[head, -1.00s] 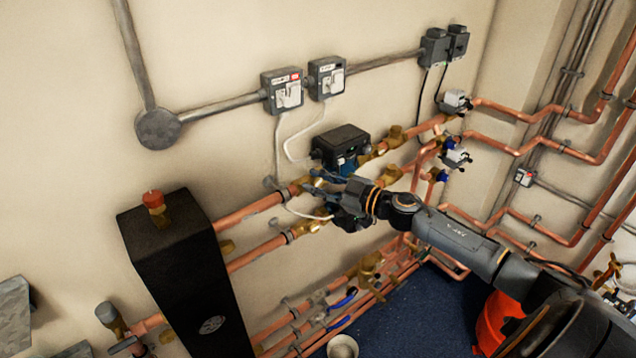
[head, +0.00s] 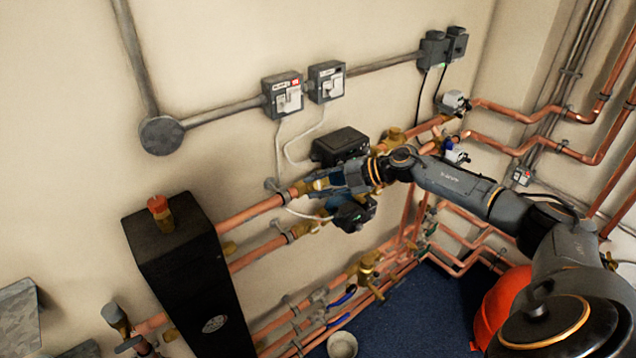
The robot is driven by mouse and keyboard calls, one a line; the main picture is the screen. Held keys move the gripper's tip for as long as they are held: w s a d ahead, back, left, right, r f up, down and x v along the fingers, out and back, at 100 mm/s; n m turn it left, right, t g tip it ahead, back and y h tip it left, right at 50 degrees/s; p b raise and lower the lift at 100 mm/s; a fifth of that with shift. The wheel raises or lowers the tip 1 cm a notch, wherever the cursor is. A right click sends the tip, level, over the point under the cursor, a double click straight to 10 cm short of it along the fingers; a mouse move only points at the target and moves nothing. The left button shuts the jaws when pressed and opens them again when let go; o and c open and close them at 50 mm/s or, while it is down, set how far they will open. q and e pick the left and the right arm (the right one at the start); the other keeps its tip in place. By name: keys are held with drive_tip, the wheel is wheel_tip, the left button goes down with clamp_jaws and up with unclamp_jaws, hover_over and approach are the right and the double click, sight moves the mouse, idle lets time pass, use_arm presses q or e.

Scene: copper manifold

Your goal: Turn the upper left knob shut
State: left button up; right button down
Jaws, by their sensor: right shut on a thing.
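My right gripper (head: 318,183) reaches in from the right along the upper copper pipe (head: 250,213). Its fingers are shut at the brass valve (head: 302,188) at the left end of the upper pump, around what looks like its knob. The fingers hide most of the knob, so its angle cannot be told. A second brass valve (head: 305,228) sits below on the lower pipe (head: 258,255), clear of the fingers. Another brass valve (head: 396,137) is on the upper pipe to the right. My left gripper is not in view.
The black upper pump box (head: 340,146) is just above my gripper, and the lower pump (head: 352,215) just below. A tall black unit (head: 190,275) stands at left. Switch boxes (head: 283,96) with white cables hang above. Lower pipes run near the blue floor (head: 400,320).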

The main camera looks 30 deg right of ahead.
drive_tip(key=shift+n+g, duration=0.6)
drive_tip(key=shift+n, duration=0.4)
drive_tip(key=c, duration=1.1)
unclamp_jaws()
drive_tip(key=shift+a, duration=0.1)
drive_tip(key=shift+o, duration=0.2)
drive_tip(key=v, duration=1.2)
